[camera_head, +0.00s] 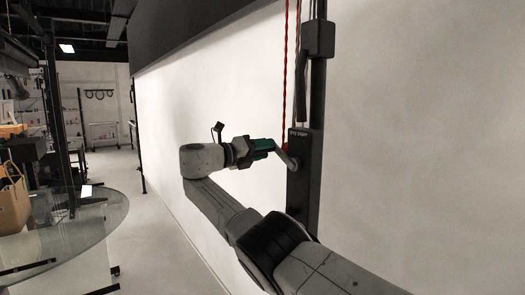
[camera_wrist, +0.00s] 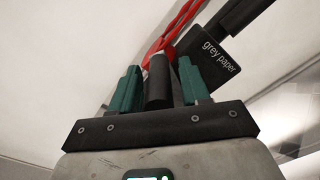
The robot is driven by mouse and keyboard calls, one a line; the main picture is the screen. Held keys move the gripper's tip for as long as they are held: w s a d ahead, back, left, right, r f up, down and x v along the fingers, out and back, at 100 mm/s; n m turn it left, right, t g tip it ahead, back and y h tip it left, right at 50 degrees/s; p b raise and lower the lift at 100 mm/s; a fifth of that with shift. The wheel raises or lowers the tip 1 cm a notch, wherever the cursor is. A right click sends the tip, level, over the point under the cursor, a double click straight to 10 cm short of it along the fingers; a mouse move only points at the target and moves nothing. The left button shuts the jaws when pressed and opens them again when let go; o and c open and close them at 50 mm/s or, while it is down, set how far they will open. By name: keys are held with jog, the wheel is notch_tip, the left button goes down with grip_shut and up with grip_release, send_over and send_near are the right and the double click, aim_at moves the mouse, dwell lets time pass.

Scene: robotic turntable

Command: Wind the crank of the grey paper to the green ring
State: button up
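A dark box labelled "grey paper" (camera_wrist: 210,52) shows in the wrist view. In the head view the dark box (camera_head: 303,185) is on the upright pole, with a light crank arm (camera_head: 288,156) at its left side. My gripper (camera_head: 272,145) has its teal fingers at the crank. In the wrist view, the black crank handle (camera_wrist: 158,84) stands between the two fingers of my gripper (camera_wrist: 160,88). The fingers are apart, one on each side of the handle. I cannot tell whether both press on it. No green ring shows in either view.
Red cords (camera_head: 287,70) hang along the dark pole (camera_head: 318,90). A large pale backdrop (camera_head: 215,110) fills the wall behind. A round glass table (camera_head: 75,235) with a tan bag (camera_head: 12,200) stands at left. The floor between the table and the backdrop is clear.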

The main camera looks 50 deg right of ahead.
jog(key=shift+o, duration=0.3)
jog(key=b+v, duration=0.3)
jog(key=v, duration=0.7)
jog(key=shift+a, duration=0.35)
jog(key=shift+w, duration=0.1)
